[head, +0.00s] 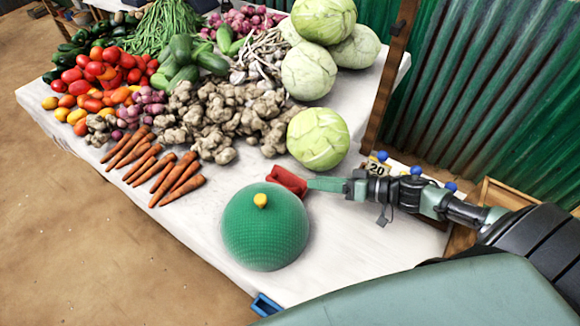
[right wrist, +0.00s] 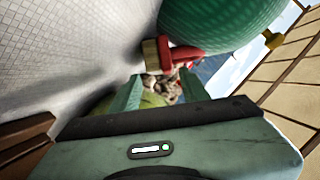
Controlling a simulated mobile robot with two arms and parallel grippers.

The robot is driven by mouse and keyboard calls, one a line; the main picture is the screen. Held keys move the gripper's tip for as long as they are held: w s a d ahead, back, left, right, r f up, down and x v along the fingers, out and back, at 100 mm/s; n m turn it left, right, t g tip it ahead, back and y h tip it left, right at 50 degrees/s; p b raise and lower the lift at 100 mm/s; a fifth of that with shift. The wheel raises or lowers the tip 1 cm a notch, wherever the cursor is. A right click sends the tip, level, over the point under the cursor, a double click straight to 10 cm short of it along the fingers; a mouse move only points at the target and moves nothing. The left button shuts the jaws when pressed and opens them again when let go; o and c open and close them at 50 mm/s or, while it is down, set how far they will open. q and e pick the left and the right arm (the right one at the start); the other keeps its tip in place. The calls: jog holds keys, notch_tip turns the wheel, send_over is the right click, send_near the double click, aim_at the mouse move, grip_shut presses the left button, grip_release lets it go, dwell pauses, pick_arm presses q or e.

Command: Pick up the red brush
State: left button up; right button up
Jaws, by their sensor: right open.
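The red brush (head: 288,180) lies on the white table between the green dome and the pale cabbage. In the right wrist view the brush (right wrist: 182,53) shows its red body and a tan bristle end, just beyond my fingers and beside the green dome. My right gripper (head: 312,184) comes in from the right, with its fingertips close to the brush. It also shows in the right wrist view (right wrist: 163,84), with its fingers apart. I cannot tell whether the fingertips touch the brush. My left gripper is not in view.
A green dome (head: 262,230) with a yellow knob stands right beside the brush. A cabbage (head: 318,139) is behind it. Carrots (head: 178,178) and ginger (head: 215,125) lie to the left. The table (head: 350,240) is bare at front right.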

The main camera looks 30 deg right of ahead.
aim_at(299, 178)
jog(key=x, duration=0.7)
jog(key=shift+w+a, duration=0.1)
jog(key=shift+w, duration=0.35)
jog(key=shift+r, duration=0.1)
grip_shut()
